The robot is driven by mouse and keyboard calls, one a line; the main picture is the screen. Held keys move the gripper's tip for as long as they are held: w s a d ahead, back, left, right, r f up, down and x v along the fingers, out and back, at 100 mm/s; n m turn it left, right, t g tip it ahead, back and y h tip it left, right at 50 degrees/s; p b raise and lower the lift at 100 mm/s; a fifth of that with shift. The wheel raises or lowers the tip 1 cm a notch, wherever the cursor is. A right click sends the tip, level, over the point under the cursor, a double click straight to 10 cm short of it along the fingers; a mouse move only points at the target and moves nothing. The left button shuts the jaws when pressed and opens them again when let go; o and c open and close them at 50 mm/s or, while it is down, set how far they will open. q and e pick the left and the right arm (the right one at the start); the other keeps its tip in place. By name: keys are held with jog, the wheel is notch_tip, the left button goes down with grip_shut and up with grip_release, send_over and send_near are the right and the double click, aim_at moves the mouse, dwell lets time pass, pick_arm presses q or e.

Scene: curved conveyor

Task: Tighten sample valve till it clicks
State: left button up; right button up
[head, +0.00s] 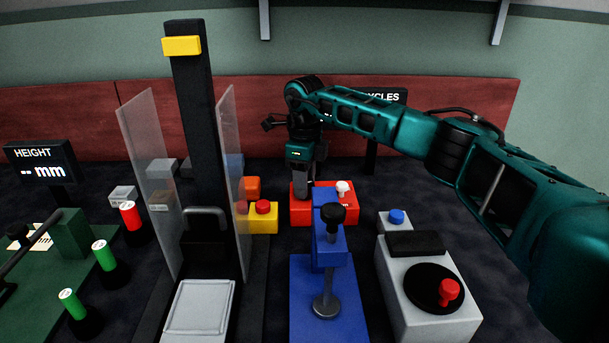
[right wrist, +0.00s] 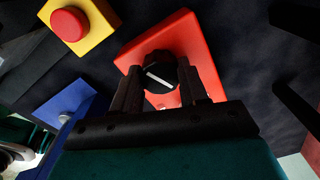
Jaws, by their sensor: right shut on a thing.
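My right gripper (head: 303,180) reaches down from above onto the left part of a red box (head: 305,213) at the back middle of the table. In the right wrist view its two fingers (right wrist: 160,92) stand on either side of a black round knob (right wrist: 158,77) with a white line, and they are shut on it. The knob sits on the red box (right wrist: 195,42); the white line runs at a slant. No label on the knob can be read, so I cannot tell for certain that it is the sample valve. My left gripper is not in view.
A white knob (head: 343,187) stands on the red box's right part. A yellow box with a red button (head: 263,207) is to the left. A blue stand with a black knob (head: 331,213) is in front. A grey box (head: 430,318) with a red knob is at right.

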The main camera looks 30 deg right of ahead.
jog(key=shift+r+m+p, duration=0.3)
jog(key=shift+m+p, duration=0.6)
jog(key=shift+p, duration=0.05)
jog(key=shift+f+m+p, duration=0.25)
jog(key=shift+m+p, duration=0.05)
jog(key=shift+m, duration=0.3)
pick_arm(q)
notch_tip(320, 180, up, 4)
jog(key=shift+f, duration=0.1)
pick_arm(e)
jog(key=o, duration=1.1)
jog(key=shift+c, duration=0.2)
